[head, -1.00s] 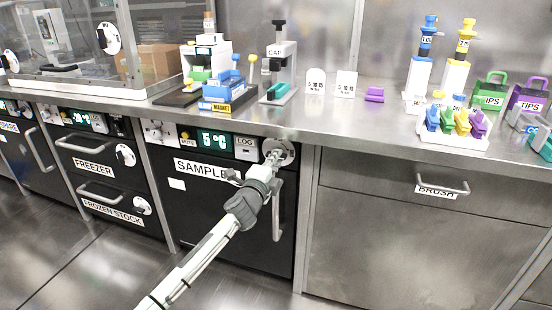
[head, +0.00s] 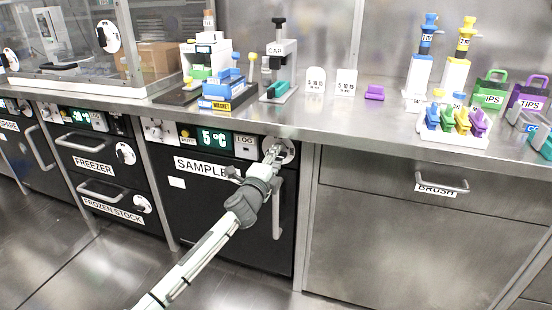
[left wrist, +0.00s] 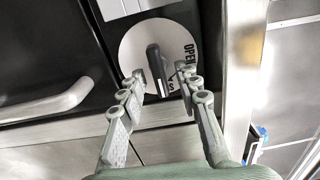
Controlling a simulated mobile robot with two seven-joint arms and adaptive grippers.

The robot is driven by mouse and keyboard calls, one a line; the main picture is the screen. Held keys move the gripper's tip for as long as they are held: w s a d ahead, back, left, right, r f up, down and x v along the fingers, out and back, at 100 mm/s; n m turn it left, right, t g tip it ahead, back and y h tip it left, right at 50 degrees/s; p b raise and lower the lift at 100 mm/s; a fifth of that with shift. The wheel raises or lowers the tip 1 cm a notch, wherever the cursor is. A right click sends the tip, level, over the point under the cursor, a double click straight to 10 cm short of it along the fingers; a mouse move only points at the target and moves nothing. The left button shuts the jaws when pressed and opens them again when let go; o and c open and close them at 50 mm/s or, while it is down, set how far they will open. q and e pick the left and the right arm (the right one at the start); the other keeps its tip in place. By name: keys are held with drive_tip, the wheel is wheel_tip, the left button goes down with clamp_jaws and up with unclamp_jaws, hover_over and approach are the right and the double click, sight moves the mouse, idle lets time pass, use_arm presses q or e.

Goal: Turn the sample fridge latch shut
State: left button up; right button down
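The sample fridge (head: 225,225) is a black door under the bench, labelled SAMPLE, and looks closed. Its latch is a pale round disc (head: 287,147) at the door's upper right corner. In the left wrist view the disc (left wrist: 133,48) carries a dark raised latch handle (left wrist: 157,72), with OPEN printed on its right side; other lettering is mostly hidden by a finger. My left gripper (head: 271,158) is at the latch. In the left wrist view its fingers (left wrist: 161,80) are apart, one on each side of the handle; contact is not clear. My right gripper is not in view.
The fridge's vertical bar handle (head: 277,215) is just below the latch, close to my left gripper. The bench edge (head: 330,135) runs above. A BRUSH drawer (head: 440,187) is to the right, and FREEZER drawers (head: 95,165) are to the left.

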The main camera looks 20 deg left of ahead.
use_arm(q)
drive_tip(key=s, duration=1.2)
drive_tip(key=shift+a, duration=0.2)
